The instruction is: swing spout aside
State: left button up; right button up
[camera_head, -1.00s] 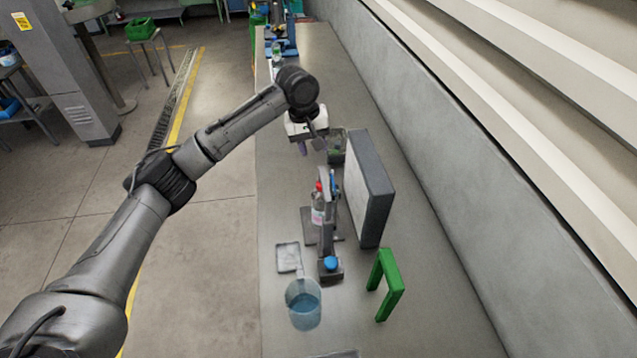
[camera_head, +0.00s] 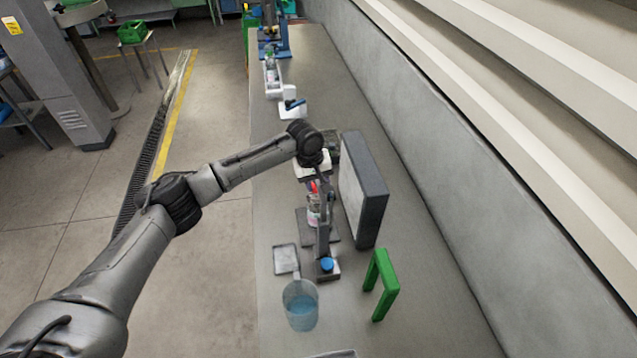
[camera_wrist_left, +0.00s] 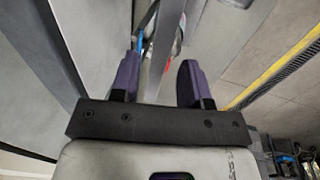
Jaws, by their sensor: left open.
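A slim grey stand (camera_head: 323,240) with a blue knob (camera_head: 326,265) stands upright on the bench, and its upper part probably carries the spout, which I cannot pick out clearly. A red-capped bottle (camera_head: 314,214) stands beside it, partly hidden. My left gripper (camera_head: 314,174) is just above and behind the top of the stand, with its fingertips hard to see there. In the left wrist view, its purple fingers (camera_wrist_left: 163,75) are open and apart. A narrow grey metal part (camera_wrist_left: 162,40) and a blue piece (camera_wrist_left: 139,42) show beyond the gap; contact is not clear. My right gripper is out of view.
A dark upright panel (camera_head: 363,190) stands close to the right of the stand. A green frame (camera_head: 381,285), a clear beaker of blue liquid (camera_head: 300,305) and a small grey tray (camera_head: 286,260) are nearer. A white device (camera_head: 292,106) stands farther back.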

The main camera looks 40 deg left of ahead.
pick_arm(q)
jog(key=shift+f, duration=0.5)
grip_shut()
dwell(0.3)
